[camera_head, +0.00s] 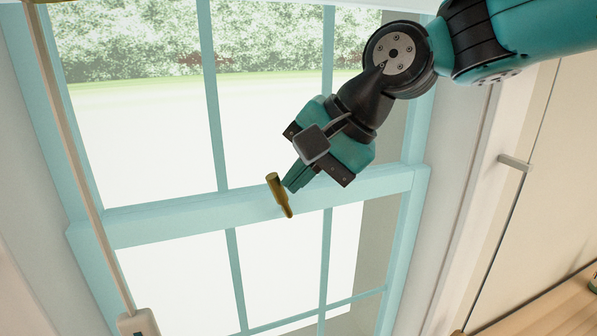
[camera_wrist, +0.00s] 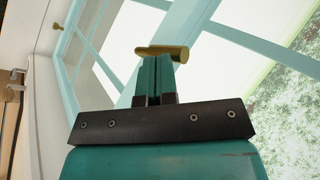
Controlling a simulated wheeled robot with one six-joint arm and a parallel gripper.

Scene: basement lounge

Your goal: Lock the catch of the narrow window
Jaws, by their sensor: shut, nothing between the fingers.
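The narrow window (camera_head: 170,208) has a pale teal frame with a wide middle rail and thin bars. A brass catch (camera_head: 278,192) sits on the middle rail, its lever tilted in the head view. In the wrist view the brass catch (camera_wrist: 162,51) lies across just beyond my fingertips. My gripper (camera_head: 292,184) is shut and empty, with its tips right beside the catch on its right side. In the wrist view my gripper's two fingers (camera_wrist: 154,65) are pressed together close to the catch. I cannot tell whether they touch it.
A beige pole (camera_head: 75,150) runs down in front of the window's left side. A pale cabinet or door with a handle (camera_head: 515,162) stands at the right, above a wooden surface (camera_head: 545,305). A second small brass piece (camera_wrist: 57,26) shows on the frame in the wrist view.

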